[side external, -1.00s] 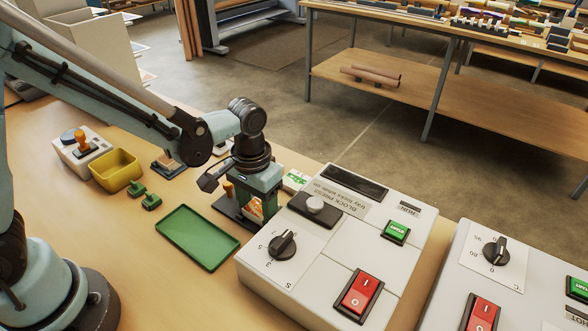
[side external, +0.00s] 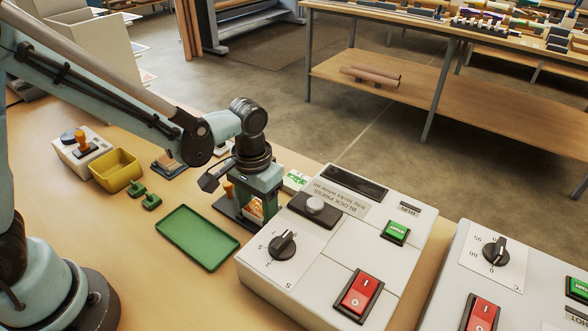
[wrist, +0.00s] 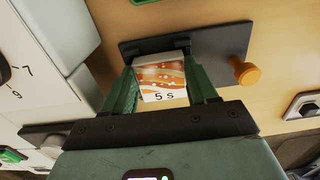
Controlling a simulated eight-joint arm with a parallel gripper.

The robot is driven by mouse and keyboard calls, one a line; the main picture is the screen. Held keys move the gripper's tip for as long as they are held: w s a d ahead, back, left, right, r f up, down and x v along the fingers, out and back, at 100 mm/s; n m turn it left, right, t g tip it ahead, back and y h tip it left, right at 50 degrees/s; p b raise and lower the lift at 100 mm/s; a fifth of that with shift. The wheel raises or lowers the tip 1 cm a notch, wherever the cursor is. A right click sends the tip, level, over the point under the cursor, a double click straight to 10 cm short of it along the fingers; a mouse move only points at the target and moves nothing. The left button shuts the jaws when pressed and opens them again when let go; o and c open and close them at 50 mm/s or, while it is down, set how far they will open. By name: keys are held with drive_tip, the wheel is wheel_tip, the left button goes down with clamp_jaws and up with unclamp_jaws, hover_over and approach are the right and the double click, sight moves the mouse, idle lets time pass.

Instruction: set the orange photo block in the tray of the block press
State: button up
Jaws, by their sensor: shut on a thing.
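My gripper (side external: 257,208) points down beside the block press (side external: 335,245), shut on the orange photo block (wrist: 162,80). In the wrist view the block sits between the green fingers, its orange and white picture and a "5 s" label facing the camera. The block also shows low between the fingers in the side view (side external: 255,209). I cannot tell whether the block touches the plate.
A flat green tray (side external: 197,237) lies left of the press. Two small green pieces (side external: 144,194), a yellow bin (side external: 116,170) and a device with an orange lever (side external: 82,147) stand further left. A second control box (side external: 500,270) is at the right. Bare tabletop lies around the green tray.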

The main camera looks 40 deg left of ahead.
drive_tip(key=o, duration=0.8)
drive_tip(key=shift+f, duration=0.3)
drive_tip(key=shift+a, duration=0.1)
drive_tip(key=shift+w+r, duration=0.1)
drive_tip(key=shift+r, duration=0.05)
drive_tip(key=shift+r, duration=1.4)
drive_tip(key=o, duration=0.5)
drive_tip(key=shift+o, duration=0.2)
drive_tip(key=shift+r, duration=0.1)
drive_tip(key=shift+r, duration=2.4)
